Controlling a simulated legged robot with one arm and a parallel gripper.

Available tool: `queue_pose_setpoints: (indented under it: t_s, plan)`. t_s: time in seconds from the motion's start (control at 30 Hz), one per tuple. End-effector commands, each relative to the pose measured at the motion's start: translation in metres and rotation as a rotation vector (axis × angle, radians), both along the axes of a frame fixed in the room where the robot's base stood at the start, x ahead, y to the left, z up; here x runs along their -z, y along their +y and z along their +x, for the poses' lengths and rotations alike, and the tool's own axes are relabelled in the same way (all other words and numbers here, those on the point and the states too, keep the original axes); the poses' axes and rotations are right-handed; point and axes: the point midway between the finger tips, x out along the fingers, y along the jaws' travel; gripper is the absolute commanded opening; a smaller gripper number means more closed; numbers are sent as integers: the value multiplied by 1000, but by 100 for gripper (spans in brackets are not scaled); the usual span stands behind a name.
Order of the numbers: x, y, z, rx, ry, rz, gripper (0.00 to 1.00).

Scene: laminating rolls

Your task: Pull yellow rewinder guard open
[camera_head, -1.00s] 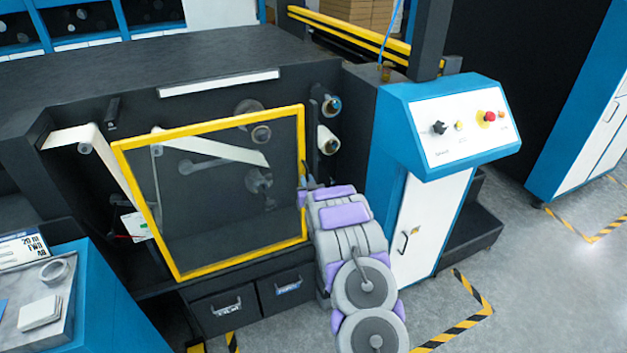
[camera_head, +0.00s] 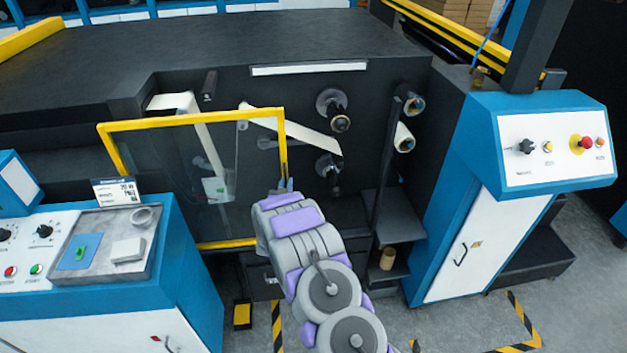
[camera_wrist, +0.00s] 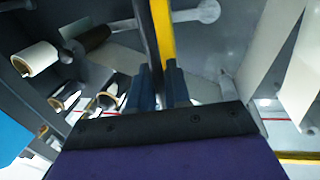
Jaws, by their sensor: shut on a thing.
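The yellow-framed rewinder guard (camera_head: 190,118) has a clear panel and stands swung out from the machine face in the head view, with its right edge away from the rolls. My gripper (camera_head: 284,186) is at that right edge, mostly hidden behind my own arm. In the wrist view, my gripper (camera_wrist: 161,80) is shut on the guard's edge, where a dark bar and a yellow strip (camera_wrist: 165,40) run up between the blue fingers. The guard's lower right corner is hidden by my arm in the head view.
Rolls on spindles (camera_head: 333,110) are uncovered to the right of the guard. A blue control console (camera_head: 545,115) stands at the right. A blue bench with a grey tray (camera_head: 98,278) stands at the left, close to the guard's lower left. Open floor lies at the front right.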

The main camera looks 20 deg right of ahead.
Motion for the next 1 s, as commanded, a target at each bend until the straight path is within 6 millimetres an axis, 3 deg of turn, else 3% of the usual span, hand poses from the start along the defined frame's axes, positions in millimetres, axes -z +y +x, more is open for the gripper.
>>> queue_pose_setpoints:
  t_s: [0.03, 0.1, 0.4, 0.63, 0.97, 1.0]
  plan:
    - [0, 19, 4, -7, 2, 2, 0]
    - [0, 38, 9, -7, 1, 2, 0]
    - [0, 88, 21, -3, 0, 1, 0]
    - [0, 99, 24, 0, 1, 0, 0]
    - [0, 100, 24, 0, 0, 1, 0]
    - [0, 100, 24, 0, 0, 1, 19]
